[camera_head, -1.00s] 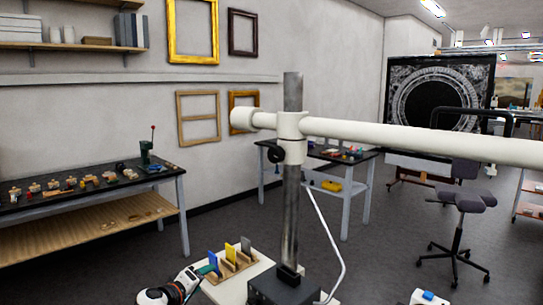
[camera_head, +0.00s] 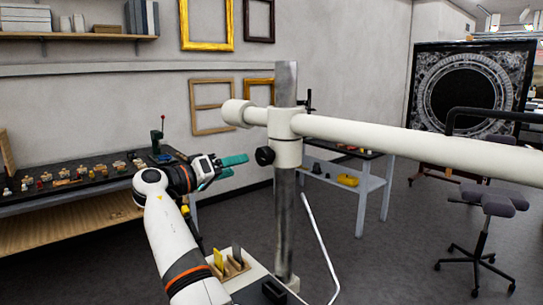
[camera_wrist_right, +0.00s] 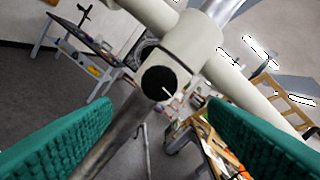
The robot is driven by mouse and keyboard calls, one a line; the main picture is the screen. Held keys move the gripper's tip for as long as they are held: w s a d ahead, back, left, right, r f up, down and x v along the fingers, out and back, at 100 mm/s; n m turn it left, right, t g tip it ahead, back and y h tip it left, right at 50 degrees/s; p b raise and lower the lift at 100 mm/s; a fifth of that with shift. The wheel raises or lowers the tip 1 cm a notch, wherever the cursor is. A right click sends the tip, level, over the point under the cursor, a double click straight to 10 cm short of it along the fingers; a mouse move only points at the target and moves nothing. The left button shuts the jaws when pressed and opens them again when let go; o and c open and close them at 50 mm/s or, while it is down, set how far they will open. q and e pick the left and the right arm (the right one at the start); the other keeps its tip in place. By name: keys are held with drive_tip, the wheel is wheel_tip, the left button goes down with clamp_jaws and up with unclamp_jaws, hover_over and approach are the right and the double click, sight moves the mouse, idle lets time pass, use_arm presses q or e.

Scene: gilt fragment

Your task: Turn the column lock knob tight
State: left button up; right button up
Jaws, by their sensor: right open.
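The column lock knob (camera_head: 264,156) is a round black knob on the white clamp collar (camera_head: 286,139) around the upright metal column (camera_head: 285,217). My right gripper (camera_head: 237,165) is just left of the knob, its green fingers apart and pointing at it. In the right wrist view the knob (camera_wrist_right: 158,83) shows a pale line on its face and lies between the two open green fingers (camera_wrist_right: 160,104), a little beyond their tips. Nothing is between the fingers. My left gripper is not in view.
A long white horizontal arm (camera_head: 420,144) runs through the collar to the right, its rounded end on the left. A pale stand (camera_head: 252,289) with coloured cards is below. A workbench (camera_head: 60,204) with small items is at the left, an office chair (camera_head: 487,205) at the right.

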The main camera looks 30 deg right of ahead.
sight(261, 159)
drive_tip(key=d+p, duration=0.1)
drive_tip(key=d, duration=0.2)
drive_tip(key=w+d+p, duration=0.1)
drive_tip(key=d, duration=0.1)
drive_tip(key=d+p, duration=0.1)
drive_tip(key=d, duration=0.2)
drive_tip(key=shift+w+d+r+p, duration=0.1)
drive_tip(key=shift+w+d+p, duration=0.05)
drive_tip(key=shift+d+p, duration=0.2)
drive_tip(key=shift+w+d, duration=0.15)
drive_tip(key=shift+d, duration=0.45)
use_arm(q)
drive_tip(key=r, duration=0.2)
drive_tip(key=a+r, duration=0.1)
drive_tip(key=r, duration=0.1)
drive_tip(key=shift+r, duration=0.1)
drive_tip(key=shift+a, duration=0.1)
use_arm(e)
drive_tip(key=shift+d, duration=0.1)
